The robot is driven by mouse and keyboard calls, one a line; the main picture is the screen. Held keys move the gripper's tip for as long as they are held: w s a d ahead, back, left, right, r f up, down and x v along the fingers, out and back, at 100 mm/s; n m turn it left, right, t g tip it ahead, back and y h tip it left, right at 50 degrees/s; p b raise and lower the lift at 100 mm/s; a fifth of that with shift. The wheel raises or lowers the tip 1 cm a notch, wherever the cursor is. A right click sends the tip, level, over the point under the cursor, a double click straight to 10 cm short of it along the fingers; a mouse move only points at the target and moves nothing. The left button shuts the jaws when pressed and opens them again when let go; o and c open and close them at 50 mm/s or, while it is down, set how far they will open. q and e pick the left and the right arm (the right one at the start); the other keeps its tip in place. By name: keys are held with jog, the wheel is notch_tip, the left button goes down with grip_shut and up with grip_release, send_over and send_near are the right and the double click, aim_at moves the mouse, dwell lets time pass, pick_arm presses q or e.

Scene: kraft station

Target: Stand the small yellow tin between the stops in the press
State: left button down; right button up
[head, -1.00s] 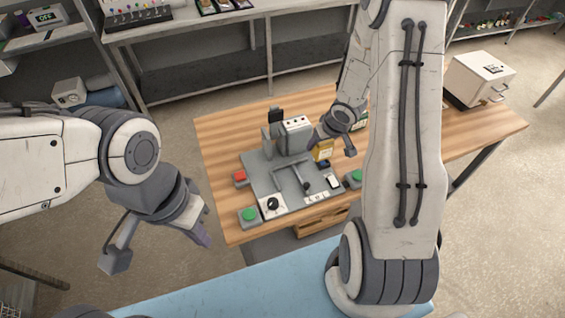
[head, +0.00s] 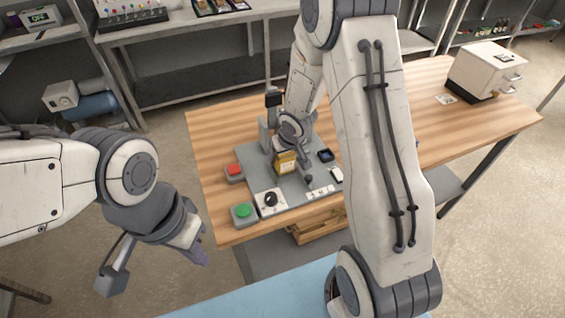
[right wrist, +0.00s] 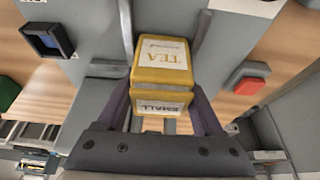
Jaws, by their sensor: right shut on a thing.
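The small yellow tin (head: 287,163), labelled TEA and SMALL, is held by my right gripper (right wrist: 162,112), with one finger on each side of it in the right wrist view. The tin (right wrist: 160,62) looks about upright over the press's grey base plate (head: 256,172). I cannot tell whether it touches the plate. Two grey bars, perhaps the stops, show near it in the right wrist view, one on the left (right wrist: 127,22) and one on the right (right wrist: 203,30). My left gripper (head: 153,266) is open and empty, off the table's left front.
A red button (head: 234,170), a green button (head: 243,212) and a black knob (head: 270,199) sit at the press's left and front. A dark square frame (right wrist: 47,40) lies beside the tin. A white box (head: 484,72) stands at the table's far right. My right arm hides part of the table.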

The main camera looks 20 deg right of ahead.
pick_arm(q)
jog(key=shift+f, duration=0.2)
pick_arm(e)
jog(key=shift+f, duration=0.15)
pick_arm(q)
jog(key=shift+f, duration=0.1)
pick_arm(e)
jog(key=shift+f, duration=0.1)
jog(key=shift+f, duration=0.2)
jog(key=o, duration=1.5)
jog(key=shift+r, duration=0.1)
